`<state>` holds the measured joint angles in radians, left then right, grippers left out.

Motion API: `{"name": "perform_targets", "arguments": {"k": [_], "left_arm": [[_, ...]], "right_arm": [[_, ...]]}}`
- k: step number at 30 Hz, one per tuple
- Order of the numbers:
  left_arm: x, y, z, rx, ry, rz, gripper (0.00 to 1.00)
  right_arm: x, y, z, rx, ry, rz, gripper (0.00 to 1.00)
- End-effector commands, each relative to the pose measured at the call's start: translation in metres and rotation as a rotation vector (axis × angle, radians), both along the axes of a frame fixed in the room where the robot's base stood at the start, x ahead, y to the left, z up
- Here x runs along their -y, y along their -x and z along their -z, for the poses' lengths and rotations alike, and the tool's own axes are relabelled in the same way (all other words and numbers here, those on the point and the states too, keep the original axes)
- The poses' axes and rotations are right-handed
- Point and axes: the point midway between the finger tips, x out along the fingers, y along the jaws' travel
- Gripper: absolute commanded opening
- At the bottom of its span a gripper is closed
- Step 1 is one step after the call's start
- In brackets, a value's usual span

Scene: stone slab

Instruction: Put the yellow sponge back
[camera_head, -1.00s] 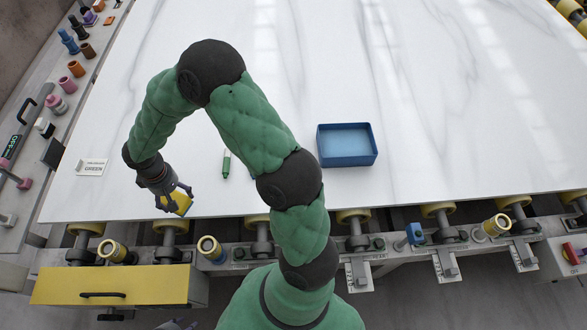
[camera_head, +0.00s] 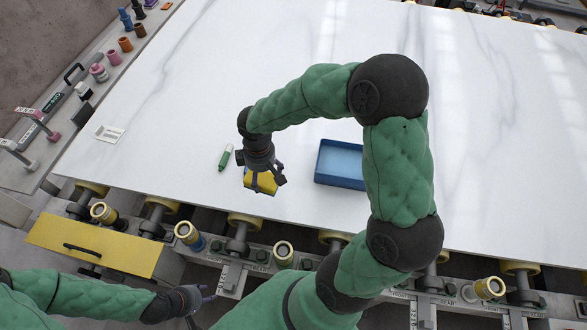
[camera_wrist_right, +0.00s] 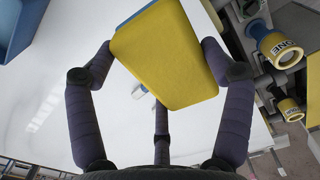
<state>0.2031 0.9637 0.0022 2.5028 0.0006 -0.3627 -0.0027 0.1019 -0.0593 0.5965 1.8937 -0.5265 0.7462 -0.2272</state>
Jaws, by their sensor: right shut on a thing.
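The yellow sponge (camera_head: 262,182) is in my right gripper (camera_head: 262,176), above the white slab near its front edge. In the right wrist view the sponge (camera_wrist_right: 166,55) sits between the fingers of my right gripper (camera_wrist_right: 160,75), its broad yellow face toward the camera and a bluish layer along its top edge. The blue tray (camera_head: 340,164) lies on the slab to the right of the sponge and looks empty; its right side is partly hidden by my arm. A blue corner of it shows in the right wrist view (camera_wrist_right: 15,25). My left gripper (camera_head: 204,298) is low at the front left, off the slab.
A green marker (camera_head: 226,157) lies on the slab left of the sponge. A white card (camera_head: 109,133) lies near the slab's left edge. Rollers and a yellow drawer (camera_head: 92,246) run along the front. The slab (camera_head: 240,70) behind is clear.

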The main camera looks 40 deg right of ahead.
Motion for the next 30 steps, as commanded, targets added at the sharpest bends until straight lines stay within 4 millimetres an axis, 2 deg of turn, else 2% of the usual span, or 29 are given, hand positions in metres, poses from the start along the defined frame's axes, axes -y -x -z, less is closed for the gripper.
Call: {"name": "perform_targets", "arguments": {"k": [6, 11, 24, 30], "left_arm": [[0.0, 0.0, -0.003, -0.001, 0.0, 0.0, 0.4], [0.0, 0.0, -0.001, -0.001, 0.0, 0.0, 0.4], [0.0, 0.0, 0.015, -0.001, 0.0, 0.0, 0.4], [0.0, 0.0, 0.024, -0.001, 0.0, 0.0, 0.4]], "right_arm": [[0.012, 0.016, -0.008, 0.0, 0.0, -0.121, 0.5], [0.02, 0.016, -0.005, -0.002, 0.0, -0.15, 0.5], [0.097, -0.028, 0.036, -0.003, -0.001, -0.148, 0.5], [0.118, -0.041, 0.069, -0.004, -0.001, -0.15, 0.5]]}}
